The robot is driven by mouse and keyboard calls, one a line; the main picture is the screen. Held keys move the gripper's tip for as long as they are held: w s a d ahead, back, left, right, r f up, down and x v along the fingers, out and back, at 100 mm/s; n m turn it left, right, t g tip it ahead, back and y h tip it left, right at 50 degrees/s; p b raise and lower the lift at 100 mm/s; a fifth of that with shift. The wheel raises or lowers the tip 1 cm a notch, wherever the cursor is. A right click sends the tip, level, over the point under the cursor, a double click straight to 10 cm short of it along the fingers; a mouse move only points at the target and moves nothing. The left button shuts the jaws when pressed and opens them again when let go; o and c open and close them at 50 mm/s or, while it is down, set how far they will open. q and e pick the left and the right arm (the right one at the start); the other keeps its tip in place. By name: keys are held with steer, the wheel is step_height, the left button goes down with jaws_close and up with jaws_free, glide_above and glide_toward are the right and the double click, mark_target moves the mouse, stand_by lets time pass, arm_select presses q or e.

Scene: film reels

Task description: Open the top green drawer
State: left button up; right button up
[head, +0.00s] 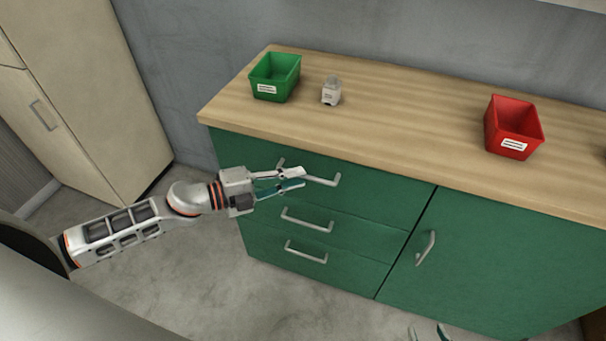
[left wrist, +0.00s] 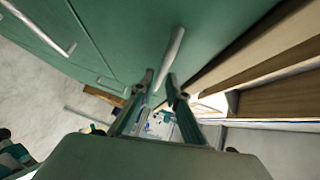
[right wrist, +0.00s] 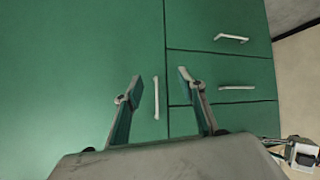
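The top green drawer (head: 375,193) is closed, flush in the cabinet under the wooden counter. Its pale bar handle (head: 329,181) is partly hidden by my left gripper (head: 303,178), which is in front of it. In the left wrist view the handle (left wrist: 175,50) reaches down to the open fingertips (left wrist: 160,78); I cannot tell whether they touch it. My right gripper (right wrist: 160,80) is open and empty, facing the green cupboard door, whose handle (right wrist: 156,98) shows between its fingers. Only its fingertips show at the bottom of the head view (head: 428,333).
Below are the middle drawer handle (head: 307,221) and lower drawer handle (head: 306,253). A green bin (head: 275,78), a small grey-white object (head: 331,92) and a red bin (head: 514,128) stand on the counter (head: 410,110). A beige cabinet (head: 90,80) is at left. The floor in front is clear.

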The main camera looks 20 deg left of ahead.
arm_select(q)
steer(key=shift+x, duration=1.5)
arm_select(e)
steer(key=shift+s+a+f, duration=0.25)
steer(key=shift+s+a, duration=0.05)
steer(key=shift+s, duration=0.1)
arm_select(q)
jaws_close()
arm_select(e)
steer(key=shift+w+d+r, duration=0.1)
steer(key=shift+w+r, duration=0.25)
steer(key=shift+r, duration=0.05)
